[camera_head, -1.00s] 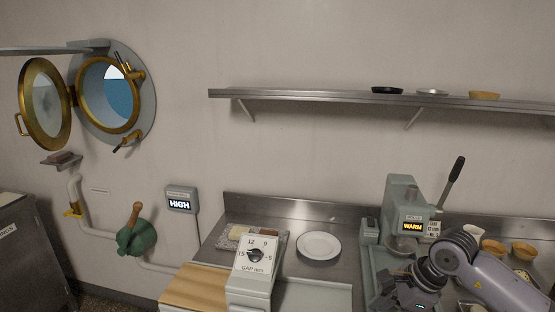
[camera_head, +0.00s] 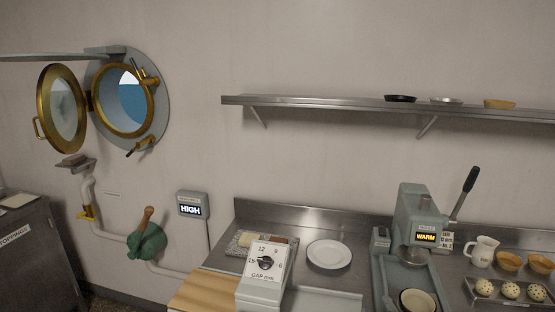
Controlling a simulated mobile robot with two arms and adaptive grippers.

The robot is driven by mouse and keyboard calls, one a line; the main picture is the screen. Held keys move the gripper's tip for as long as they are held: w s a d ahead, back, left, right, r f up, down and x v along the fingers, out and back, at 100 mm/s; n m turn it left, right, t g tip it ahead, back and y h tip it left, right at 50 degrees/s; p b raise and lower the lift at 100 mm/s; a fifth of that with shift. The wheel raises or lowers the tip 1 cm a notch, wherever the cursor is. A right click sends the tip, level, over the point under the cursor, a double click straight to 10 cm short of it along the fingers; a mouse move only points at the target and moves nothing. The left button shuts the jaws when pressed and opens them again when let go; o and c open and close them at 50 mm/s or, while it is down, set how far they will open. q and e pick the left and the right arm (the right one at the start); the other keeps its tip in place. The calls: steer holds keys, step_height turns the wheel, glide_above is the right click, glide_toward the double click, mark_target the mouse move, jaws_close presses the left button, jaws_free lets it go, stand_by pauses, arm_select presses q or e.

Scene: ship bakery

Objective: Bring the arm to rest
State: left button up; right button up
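No arm of mine shows in the head view now, and both grippers are out of sight. The press machine (camera_head: 416,215) with a "WARM" display and a raised lever (camera_head: 464,193) stands at the right of the steel counter. A pale bowl (camera_head: 418,301) sits at its front, at the bottom edge of the view.
A white plate (camera_head: 328,254) and a gauge box (camera_head: 263,273) are on the counter. A white jug (camera_head: 483,251), wooden bowls (camera_head: 509,262) and several speckled balls are at the right. A steel shelf (camera_head: 340,105) hangs above. An open porthole (camera_head: 125,100) is at the left.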

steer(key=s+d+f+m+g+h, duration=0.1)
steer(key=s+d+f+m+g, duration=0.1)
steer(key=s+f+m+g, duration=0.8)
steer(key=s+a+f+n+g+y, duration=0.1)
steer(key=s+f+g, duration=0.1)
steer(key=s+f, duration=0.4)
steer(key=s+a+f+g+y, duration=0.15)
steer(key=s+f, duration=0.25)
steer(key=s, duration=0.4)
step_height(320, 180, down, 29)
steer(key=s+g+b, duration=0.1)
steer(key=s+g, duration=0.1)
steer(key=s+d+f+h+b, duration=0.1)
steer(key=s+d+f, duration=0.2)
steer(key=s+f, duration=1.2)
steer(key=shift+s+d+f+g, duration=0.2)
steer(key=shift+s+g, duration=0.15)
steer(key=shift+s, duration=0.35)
